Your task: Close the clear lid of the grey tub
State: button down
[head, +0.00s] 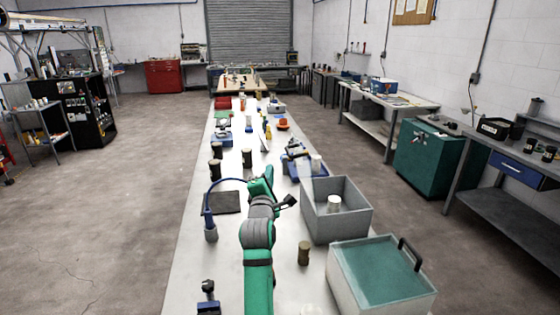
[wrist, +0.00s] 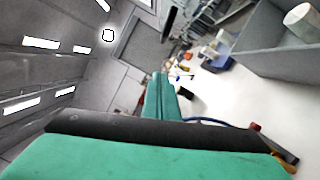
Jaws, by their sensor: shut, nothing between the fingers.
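A light grey tub (head: 342,292) stands at the near right of the long bench. Its clear, teal-tinted lid (head: 378,270) appears to lie flat across the top, with a black handle (head: 410,254) standing up at the right edge. My gripper (head: 288,202) is small and dark in the head view, beyond this tub and to its left. It is shut and empty, apart from the lid. The wrist view does not show the lid; my own green arm fills much of it.
An open grey bin (head: 352,222) with a white jar (head: 334,203) inside stands just beyond the tub; the jar also shows in the wrist view (wrist: 302,22). A dark can (head: 304,253) stands left of the tub. A dark mat (head: 221,203) and several containers lie further left and back.

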jog(key=w+d+r, duration=0.2)
jog(key=w+d, duration=0.1)
jog(key=w, duration=0.3)
jog(key=shift+d, duration=0.3)
